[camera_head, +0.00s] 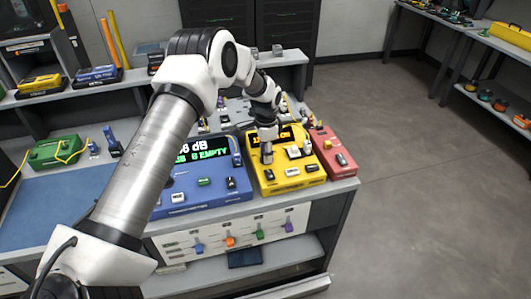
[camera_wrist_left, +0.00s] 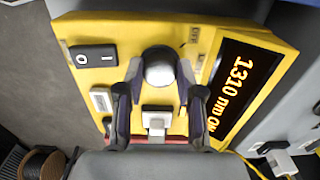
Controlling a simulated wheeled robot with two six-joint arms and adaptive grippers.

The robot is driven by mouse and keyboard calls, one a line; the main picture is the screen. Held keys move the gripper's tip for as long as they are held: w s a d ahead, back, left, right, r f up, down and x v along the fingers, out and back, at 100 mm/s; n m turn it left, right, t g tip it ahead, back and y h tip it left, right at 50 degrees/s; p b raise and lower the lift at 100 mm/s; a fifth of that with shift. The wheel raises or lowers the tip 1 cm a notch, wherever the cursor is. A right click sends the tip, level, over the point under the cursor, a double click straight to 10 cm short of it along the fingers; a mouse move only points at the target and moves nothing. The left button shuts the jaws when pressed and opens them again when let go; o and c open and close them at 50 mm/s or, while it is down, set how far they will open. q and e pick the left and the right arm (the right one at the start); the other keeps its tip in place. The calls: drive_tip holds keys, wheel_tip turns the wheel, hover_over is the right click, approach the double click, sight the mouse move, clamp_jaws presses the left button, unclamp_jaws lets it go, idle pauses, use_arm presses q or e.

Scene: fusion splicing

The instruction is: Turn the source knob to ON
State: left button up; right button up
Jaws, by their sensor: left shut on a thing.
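The yellow source box (camera_head: 285,178) stands on the bench with its lit display (camera_wrist_left: 241,85), which reads "1310 nm ON" in the left wrist view. In the head view, my left gripper (camera_head: 267,156) hides the knob. My right gripper is not in view.
A black rocker switch (camera_wrist_left: 94,57) and a white button (camera_wrist_left: 102,100) sit near the knob. A blue meter box (camera_head: 205,190) is left of the yellow box, and a red box (camera_head: 335,160) is right of it. A green box (camera_head: 55,152) lies farther left.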

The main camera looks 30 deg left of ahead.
use_arm(q)
drive_tip(key=shift+s+d+f, duration=0.1)
drive_tip(key=shift+s+f, duration=0.1)
drive_tip(key=shift+f, duration=0.1)
drive_tip(key=o, duration=1.1)
drive_tip(key=shift+o, duration=0.3)
drive_tip(key=shift+w+d, duration=0.1)
drive_tip(key=shift+w, duration=0.15)
wheel_tip(320, 180, up, 12)
